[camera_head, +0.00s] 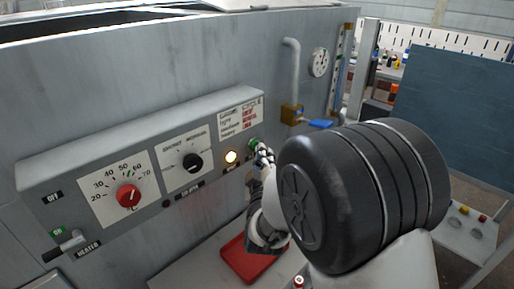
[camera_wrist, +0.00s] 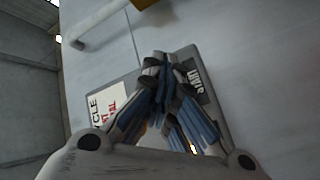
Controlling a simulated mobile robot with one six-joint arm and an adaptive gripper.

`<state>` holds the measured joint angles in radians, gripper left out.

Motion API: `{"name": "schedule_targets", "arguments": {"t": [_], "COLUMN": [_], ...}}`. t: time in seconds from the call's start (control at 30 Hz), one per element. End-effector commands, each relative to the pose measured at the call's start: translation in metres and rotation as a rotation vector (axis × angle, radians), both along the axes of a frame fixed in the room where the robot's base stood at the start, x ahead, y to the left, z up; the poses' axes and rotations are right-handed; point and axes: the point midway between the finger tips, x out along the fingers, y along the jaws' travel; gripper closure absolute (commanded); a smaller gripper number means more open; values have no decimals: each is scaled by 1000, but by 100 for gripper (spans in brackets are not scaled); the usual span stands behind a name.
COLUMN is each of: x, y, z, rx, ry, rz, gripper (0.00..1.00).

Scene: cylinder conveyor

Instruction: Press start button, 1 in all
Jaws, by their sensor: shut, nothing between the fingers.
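The green start button (camera_head: 254,144) is at the right end of the grey control panel (camera_head: 180,129). My gripper (camera_head: 262,151) is shut and empty, its fingertips right at the button and covering part of it. I cannot tell whether they touch it or whether it is pushed in. In the wrist view the shut fingers (camera_wrist: 162,62) reach the panel beside the black START label (camera_wrist: 199,84). The button is hidden behind the fingers there.
A lit round lamp (camera_head: 231,157), a black knob (camera_head: 193,162) and a red dial (camera_head: 128,196) sit left of the button. A pipe with a brass valve (camera_head: 292,114) is above right. A red tray (camera_head: 243,262) lies below.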

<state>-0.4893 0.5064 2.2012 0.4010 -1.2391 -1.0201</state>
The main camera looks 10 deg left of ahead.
Motion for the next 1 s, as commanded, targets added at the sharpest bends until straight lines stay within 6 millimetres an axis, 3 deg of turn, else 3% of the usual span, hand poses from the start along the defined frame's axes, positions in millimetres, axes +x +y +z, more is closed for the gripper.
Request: {"name": "schedule_targets", "arguments": {"t": [1.0], "x": [-11], "y": [-14], "z": [1], "rx": [0], "ry": [-1], "rz": [1], "gripper": [100]}}
